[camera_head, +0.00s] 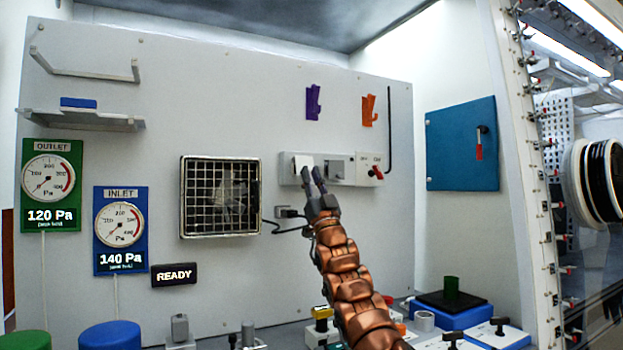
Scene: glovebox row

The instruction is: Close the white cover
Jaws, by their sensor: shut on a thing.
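The white cover (301,162) is a small pale flap at the left part of a grey switch box (345,182) on the back wall. It looks raised, standing out from the box. My gripper (311,178) reaches up from below and is shut on the cover at its lower right edge. The fingers hide part of the cover and whatever lies beneath it. A grey square plate (333,169) sits just right of the fingers on the same box.
A red-handled switch (377,172) is at the box's right end. A caged fan (220,197) stands out to the left. A socket with a black cable (289,212) is below the box.

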